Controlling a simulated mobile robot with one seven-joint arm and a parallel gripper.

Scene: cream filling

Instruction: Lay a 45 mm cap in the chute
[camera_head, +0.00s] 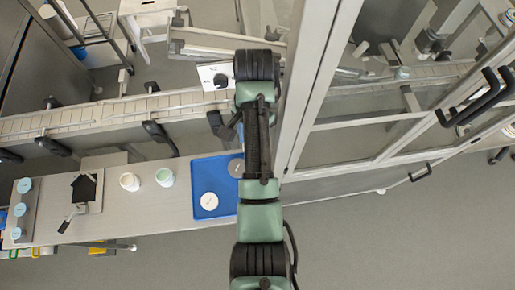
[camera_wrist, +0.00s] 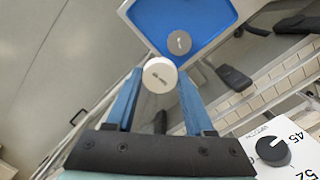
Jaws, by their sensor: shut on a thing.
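My gripper (camera_wrist: 160,92) is shut on a white round cap (camera_wrist: 160,75), held between the tips of its blue fingers. The fingers and the held cap are hidden in the head view. A blue tray (camera_wrist: 200,12) lies beyond the held cap in the wrist view, with a grey cap (camera_wrist: 179,42) in it. In the head view the tray (camera_head: 203,172) holds a white cap (camera_head: 209,201) and a grey cap (camera_head: 236,167) partly behind my arm. I cannot clearly pick out the chute.
A white panel (camera_wrist: 285,165) has a black knob (camera_wrist: 272,151) with its pointer toward 45. A conveyor (camera_head: 60,120) runs across, with black brackets (camera_head: 158,133) along it. Two tubs (camera_head: 130,181) stand on the counter (camera_head: 150,215). A glazed door frame (camera_head: 320,80) stands right of my arm.

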